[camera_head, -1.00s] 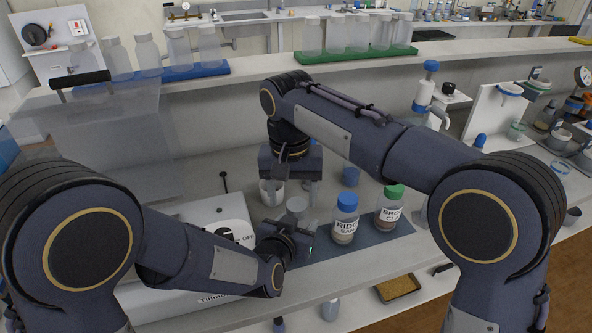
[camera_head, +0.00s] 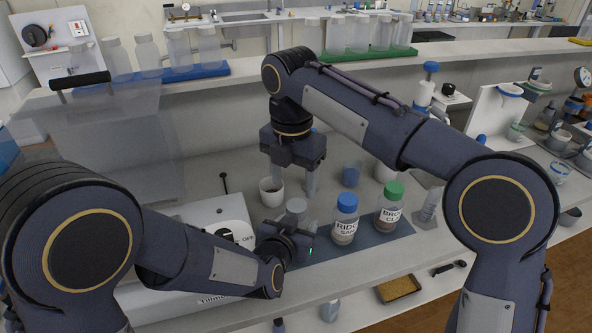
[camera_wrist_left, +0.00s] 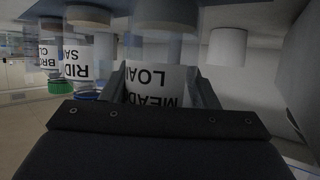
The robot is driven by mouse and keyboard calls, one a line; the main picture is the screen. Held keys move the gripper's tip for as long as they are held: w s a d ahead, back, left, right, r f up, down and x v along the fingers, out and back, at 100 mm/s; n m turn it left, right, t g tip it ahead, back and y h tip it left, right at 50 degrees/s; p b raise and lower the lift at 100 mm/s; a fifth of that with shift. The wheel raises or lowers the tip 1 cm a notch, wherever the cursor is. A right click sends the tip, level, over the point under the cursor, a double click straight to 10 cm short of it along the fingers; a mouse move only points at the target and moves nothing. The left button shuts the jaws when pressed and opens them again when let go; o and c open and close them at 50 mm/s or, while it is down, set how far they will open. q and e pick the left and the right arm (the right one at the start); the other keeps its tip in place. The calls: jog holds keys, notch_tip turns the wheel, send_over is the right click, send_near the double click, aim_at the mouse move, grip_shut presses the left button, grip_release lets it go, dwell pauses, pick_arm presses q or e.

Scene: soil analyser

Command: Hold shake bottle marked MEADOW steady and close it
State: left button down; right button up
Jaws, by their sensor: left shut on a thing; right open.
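The MEADOW bottle has a white label, readable in the left wrist view (camera_wrist_left: 158,88), upside down there. In the head view its pale grey top (camera_head: 296,206) shows just above my left gripper (camera_head: 302,240); I cannot tell whether that top is a seated cap. My left gripper is shut around the bottle's body, and its fingers flank the label in the left wrist view. My right gripper (camera_head: 295,178) is open and empty, pointing down above and behind the bottle, apart from it. The bottle's lower part is hidden in the head view.
A blue-capped RIDGE SAND bottle (camera_head: 345,218) and green-capped BROOK CLAY bottle (camera_head: 389,208) stand right on the dark mat (camera_head: 374,239). A white cup (camera_head: 271,190), blue cup (camera_head: 352,174) and another white cup (camera_head: 385,172) stand behind. A white machine (camera_head: 205,212) is left.

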aim_at(296, 205)
jog(key=n, duration=0.5)
jog(key=shift+w+d+r, duration=0.1)
jog(key=shift+d+r, duration=0.05)
jog(key=shift+r, duration=0.15)
jog(key=n, duration=0.5)
jog(key=shift+w+d+r, duration=0.1)
jog(key=shift+d+r, duration=0.05)
jog(key=shift+r, duration=0.25)
jog(key=shift+f, duration=0.1)
jog(key=shift+f, duration=3.95)
jog(key=shift+c, duration=0.3)
jog(key=c, duration=1)
jog(key=shift+o, duration=0.2)
jog(key=m, duration=1.6)
